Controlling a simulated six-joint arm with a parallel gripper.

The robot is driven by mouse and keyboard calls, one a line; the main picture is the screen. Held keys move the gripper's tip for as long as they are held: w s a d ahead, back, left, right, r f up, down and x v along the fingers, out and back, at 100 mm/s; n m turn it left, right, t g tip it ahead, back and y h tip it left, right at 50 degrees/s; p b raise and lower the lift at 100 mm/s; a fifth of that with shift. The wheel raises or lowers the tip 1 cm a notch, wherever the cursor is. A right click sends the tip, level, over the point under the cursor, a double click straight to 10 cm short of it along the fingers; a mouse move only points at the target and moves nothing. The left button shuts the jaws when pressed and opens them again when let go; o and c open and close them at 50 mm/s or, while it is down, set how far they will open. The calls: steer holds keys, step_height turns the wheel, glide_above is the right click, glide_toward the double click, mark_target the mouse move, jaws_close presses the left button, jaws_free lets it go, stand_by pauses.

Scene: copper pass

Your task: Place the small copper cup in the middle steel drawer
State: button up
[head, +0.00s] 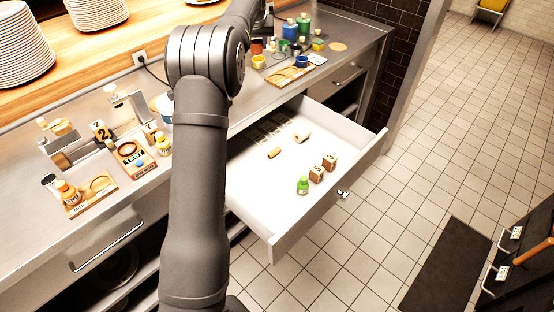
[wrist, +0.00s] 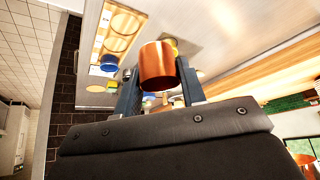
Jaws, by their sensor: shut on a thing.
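The small copper cup (wrist: 158,66) is between the two dark fingers of my gripper (wrist: 158,76) in the wrist view. My gripper is shut on it, and the cup is held up in the air. In the head view my arm rises out past the top edge, and neither cup nor fingers can be made out there. The middle steel drawer (head: 262,190) is pulled well open, with a pale interior and a small knob on its front. My arm hides its left side.
In the drawer are a green bottle (head: 302,185), two numbered wooden blocks (head: 316,174) and small wooden pieces (head: 274,153). Its front-left floor is bare. Jars and wooden trays (head: 92,195) crowd the counter on both sides. A plate stack (head: 22,48) stands at left.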

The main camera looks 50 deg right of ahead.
steer(key=s+d+m, duration=0.1)
steer(key=s+d, duration=0.2)
steer(key=s, duration=0.3)
steer(key=s+d+m+g+h, duration=0.1)
steer(key=s+d, duration=0.1)
steer(key=s, duration=0.4)
steer(key=s+d+m, duration=0.1)
steer(key=s+d, duration=0.2)
steer(key=s, duration=0.2)
steer(key=m+g, duration=0.2)
steer(key=m, duration=0.1)
glide_above(342, 152)
steer(key=s+a, duration=0.1)
steer(key=a, duration=0.1)
steer(key=shift+h, duration=0.3)
step_height(342, 152, down, 34)
steer(key=shift+w+a+f, duration=0.1)
steer(key=shift+w+a, duration=0.05)
steer(key=o, duration=1)
steer(key=shift+f, duration=0.1)
steer(key=v, duration=1.2)
